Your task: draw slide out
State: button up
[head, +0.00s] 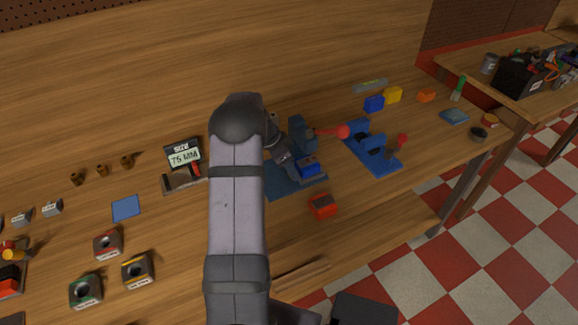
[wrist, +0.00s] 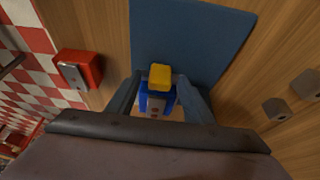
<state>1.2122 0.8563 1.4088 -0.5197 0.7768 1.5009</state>
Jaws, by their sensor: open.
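My gripper (wrist: 160,98) is open, its two fingers on either side of a small blue block with a yellow top (wrist: 160,76). I cannot tell whether the fingers touch it. In the head view my gripper (head: 290,165) is over the blue base plate (head: 285,190), beside a bright blue block (head: 309,166). A dark blue upright housing (head: 302,135) stands just behind, with a rod ending in a red ball knob (head: 343,131) to its right. Which part is the slide is not clear. My arm hides part of the plate and bench in the head view.
A red block (head: 322,206) sits near the bench's front edge; it also shows in the wrist view (wrist: 78,70). Right of the plate is a blue fixture (head: 375,152) with a red-topped post. A sign reading 75 MM (head: 184,156) stands left.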

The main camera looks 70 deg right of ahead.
grip_shut()
jog(key=shift+w+a+f+b, duration=0.1)
jog(key=shift+w+b, duration=0.1)
jog(key=shift+b, duration=0.1)
jog(key=w+a+b, duration=0.6)
jog(key=w+a, duration=0.1)
jog(key=shift+w+a, duration=0.2)
jog(key=shift+a, duration=0.05)
jog(key=shift+w+a, duration=0.1)
grip_release()
jog(key=shift+a, duration=0.1)
